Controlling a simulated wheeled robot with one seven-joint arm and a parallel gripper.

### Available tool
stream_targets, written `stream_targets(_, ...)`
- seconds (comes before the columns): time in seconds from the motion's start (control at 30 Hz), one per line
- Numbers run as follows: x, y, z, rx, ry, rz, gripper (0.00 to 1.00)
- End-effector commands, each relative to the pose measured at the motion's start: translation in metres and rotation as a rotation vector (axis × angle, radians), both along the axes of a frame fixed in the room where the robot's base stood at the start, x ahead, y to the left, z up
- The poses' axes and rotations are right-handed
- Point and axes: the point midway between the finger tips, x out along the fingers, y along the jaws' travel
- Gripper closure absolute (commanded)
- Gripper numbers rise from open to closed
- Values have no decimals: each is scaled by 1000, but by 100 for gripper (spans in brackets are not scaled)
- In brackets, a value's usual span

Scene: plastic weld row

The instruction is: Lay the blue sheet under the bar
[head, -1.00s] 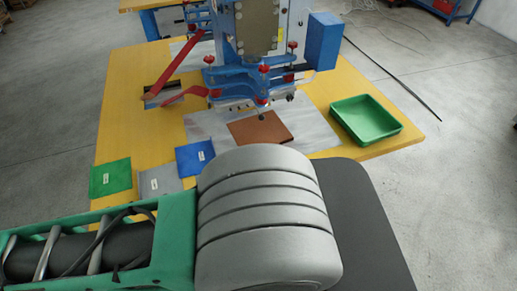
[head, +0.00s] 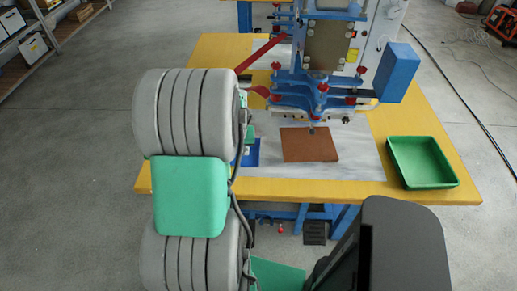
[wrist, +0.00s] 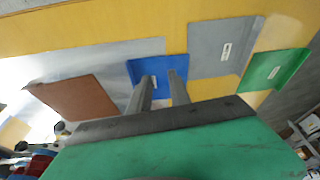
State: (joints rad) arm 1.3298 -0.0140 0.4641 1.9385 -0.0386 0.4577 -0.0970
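The blue sheet (wrist: 155,65) with a small white label lies flat on the table beside the grey plate. In the head view the blue sheet (head: 251,158) is mostly hidden behind my arm. My gripper (wrist: 160,76) is over the blue sheet in the wrist view, its two fingers apart with nothing seen held between them. The height of the fingertips above the sheet is unclear. The bar (head: 318,107) is on the blue welding machine, above the grey plate. A brown sheet (head: 309,145) lies on that plate just in front of the bar.
A grey sheet (wrist: 222,47) and a green sheet (wrist: 274,69) lie beside the blue one. A green tray (head: 422,162) stands at the right of the yellow table (head: 330,190). A blue box (head: 396,72) and a red lever (head: 262,54) stick out from the machine.

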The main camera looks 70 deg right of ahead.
Motion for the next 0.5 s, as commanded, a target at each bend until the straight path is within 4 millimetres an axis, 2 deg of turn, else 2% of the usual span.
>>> stream_targets(0.03, -28, -11, -7, 4, 1, -61, 76)
stream_targets(0.1, -52, -20, -15, 2, -2, -113, 76)
stream_targets(0.17, -63, -24, -19, -1, -2, -138, 76)
stream_targets(0.23, -68, -26, -22, -2, -2, -148, 76)
stream_targets(0.5, -66, -30, -42, -3, -2, -146, 76)
